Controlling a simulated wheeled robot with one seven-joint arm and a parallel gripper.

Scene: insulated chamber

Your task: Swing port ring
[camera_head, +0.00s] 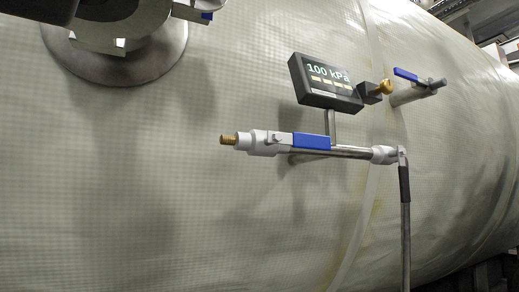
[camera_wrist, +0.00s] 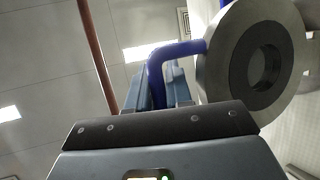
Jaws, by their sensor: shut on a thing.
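In the wrist view the port ring (camera_wrist: 222,72) is a thick grey metal disc with a darker inner ring and a round hole, at the upper right. A bent blue handle (camera_wrist: 186,48) runs from its left side down between the fingers of my gripper (camera_wrist: 160,85). My gripper is shut on this handle, and its fingers hide the handle's lower end. In the head view a round metal flange (camera_head: 120,72) sits on the chamber wall at the top left. Metal parts above it are cut off by the frame's top edge, with a small blue piece at their right.
A gauge reading 100 kPa (camera_head: 325,82) stands out from the pale chamber wall (camera_head: 120,200). Below it is a pipe with a blue-handled valve (camera_head: 311,141) and a brass tip. Another blue-handled valve (camera_head: 412,76) is at the right. The wall at lower left is bare.

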